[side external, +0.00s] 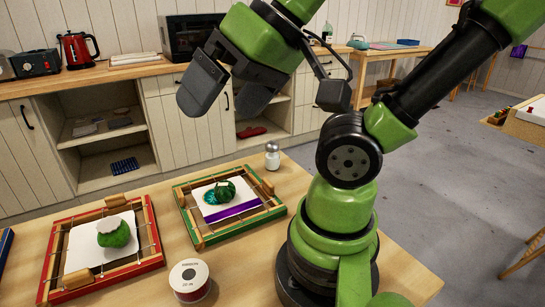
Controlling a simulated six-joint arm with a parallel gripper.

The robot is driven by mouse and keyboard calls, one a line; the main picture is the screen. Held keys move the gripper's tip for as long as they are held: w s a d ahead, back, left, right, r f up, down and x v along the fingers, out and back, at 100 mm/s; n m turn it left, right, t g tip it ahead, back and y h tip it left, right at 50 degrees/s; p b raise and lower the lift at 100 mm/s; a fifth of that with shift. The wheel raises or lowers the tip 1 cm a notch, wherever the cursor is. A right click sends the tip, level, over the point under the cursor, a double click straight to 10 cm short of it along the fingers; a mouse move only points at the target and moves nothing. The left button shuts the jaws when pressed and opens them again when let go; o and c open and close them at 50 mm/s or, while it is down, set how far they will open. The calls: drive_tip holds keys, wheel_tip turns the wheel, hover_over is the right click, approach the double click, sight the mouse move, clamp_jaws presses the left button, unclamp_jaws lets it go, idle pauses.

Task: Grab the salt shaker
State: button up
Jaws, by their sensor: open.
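The salt shaker (272,156) is a small clear and white shaker with a grey metal top. It stands upright on the wooden table (225,262) near its back edge, just behind the green frame's far right corner. My gripper (217,108) is open and empty. It hangs above the table, up and to the left of the shaker in the picture, clearly apart from it.
A green frame (205,243) holding white cloth and a dark green lump (226,192) lies beside the shaker. A red frame (100,281) with a green lump (113,233) lies left. A ribbon spool (190,280) stands in front. Bare table lies between the frames.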

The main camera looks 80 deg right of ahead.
drive_tip(key=shift+c, duration=0.2)
drive_tip(key=c, duration=0.3)
